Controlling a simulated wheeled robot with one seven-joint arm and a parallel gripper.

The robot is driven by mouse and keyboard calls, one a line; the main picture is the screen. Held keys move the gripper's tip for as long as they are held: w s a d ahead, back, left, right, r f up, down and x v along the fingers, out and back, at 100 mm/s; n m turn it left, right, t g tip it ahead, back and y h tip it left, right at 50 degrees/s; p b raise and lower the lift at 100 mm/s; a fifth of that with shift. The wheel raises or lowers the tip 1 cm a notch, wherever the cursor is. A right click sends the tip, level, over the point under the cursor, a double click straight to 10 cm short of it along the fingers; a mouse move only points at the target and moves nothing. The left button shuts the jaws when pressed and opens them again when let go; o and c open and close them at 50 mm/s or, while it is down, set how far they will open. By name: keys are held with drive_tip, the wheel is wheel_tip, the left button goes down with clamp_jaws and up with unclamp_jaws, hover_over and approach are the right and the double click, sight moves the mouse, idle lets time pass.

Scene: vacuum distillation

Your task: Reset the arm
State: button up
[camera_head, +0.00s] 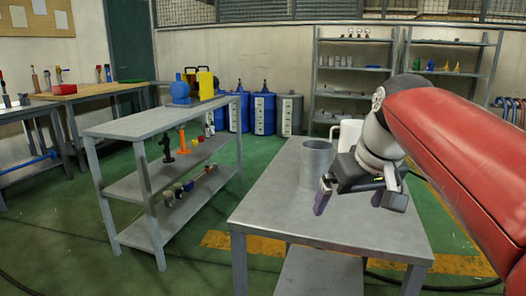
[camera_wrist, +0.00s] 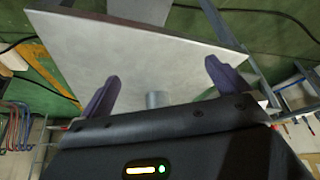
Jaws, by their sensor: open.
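My gripper (camera_head: 354,198) is in the head view above the grey metal table (camera_head: 283,225), toward its right side. Its two purple fingers are apart and nothing is between them. In the wrist view my gripper (camera_wrist: 162,85) points over the pale table top (camera_wrist: 140,55), with both fingers spread wide. A grey cylindrical vessel (camera_head: 316,160) stands on the table just behind and left of my gripper. A white jug (camera_head: 349,131) stands behind the gripper and is partly hidden by it. A small grey round part (camera_wrist: 155,99) shows between the fingers in the wrist view, mostly hidden by the gripper body.
A grey shelf unit (camera_head: 155,124) at left carries a blue and yellow device (camera_head: 190,86) on top and small items below. Blue drums (camera_head: 263,112) and metal shelves (camera_head: 352,76) line the back wall. Workbenches with tools (camera_head: 95,90) stand far left. Green floor lies between.

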drive_tip(key=s+f+m+h, duration=0.1)
drive_tip(key=s+f+m, duration=0.1)
drive_tip(key=s+f, duration=1.3)
wheel_tip(320, 180, down, 3)
drive_tip(key=shift+s+a+r+t, duration=0.15)
drive_tip(key=shift+a+t, duration=0.05)
drive_tip(key=shift+t, duration=0.2)
